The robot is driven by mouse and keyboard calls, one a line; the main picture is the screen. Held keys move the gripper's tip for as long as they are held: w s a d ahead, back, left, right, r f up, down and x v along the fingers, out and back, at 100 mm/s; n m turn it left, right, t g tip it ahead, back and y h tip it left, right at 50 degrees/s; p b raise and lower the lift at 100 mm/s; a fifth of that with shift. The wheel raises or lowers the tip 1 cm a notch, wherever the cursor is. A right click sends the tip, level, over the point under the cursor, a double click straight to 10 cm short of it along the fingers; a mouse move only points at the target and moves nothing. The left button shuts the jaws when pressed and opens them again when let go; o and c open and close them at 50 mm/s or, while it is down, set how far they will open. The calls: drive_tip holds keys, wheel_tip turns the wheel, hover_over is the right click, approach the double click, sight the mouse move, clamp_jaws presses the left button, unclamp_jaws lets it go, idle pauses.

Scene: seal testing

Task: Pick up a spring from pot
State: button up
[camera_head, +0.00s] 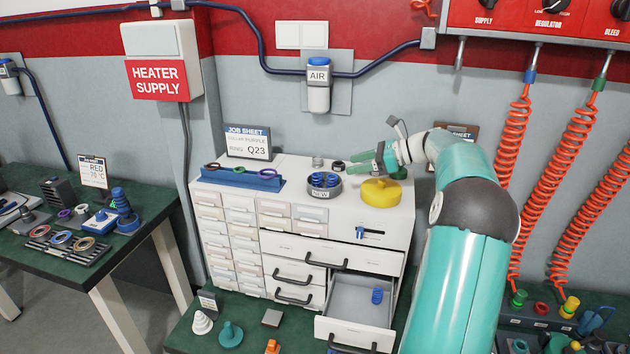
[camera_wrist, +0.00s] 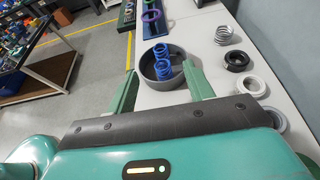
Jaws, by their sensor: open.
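The grey pot (camera_head: 320,194), labelled NEW, stands on top of the white drawer cabinet. Blue springs (camera_head: 324,180) stand inside it; in the wrist view two blue springs (camera_wrist: 162,68) show in the pot (camera_wrist: 166,86). My gripper (camera_head: 354,162) is above the cabinet top, just right of the pot, its fingers pointing left towards it. In the wrist view the gripper's (camera_wrist: 160,72) two green fingers are spread wide and empty, with the pot and springs between them in the picture. I cannot tell the exact gap to the springs.
A yellow lid (camera_head: 381,192) lies right of the pot. A metal spring (camera_wrist: 228,35), a black ring (camera_wrist: 237,60) and pale rings stand beside the pot. A blue rack (camera_head: 240,177) holds rings. One lower drawer (camera_head: 352,328) is open with a blue spring (camera_head: 377,296) inside.

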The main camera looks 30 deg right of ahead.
sight(318, 174)
drive_tip(key=x, duration=1)
drive_tip(key=shift+f, duration=0.25)
drive_tip(key=shift+c, duration=0.2)
drive_tip(key=c, duration=1)
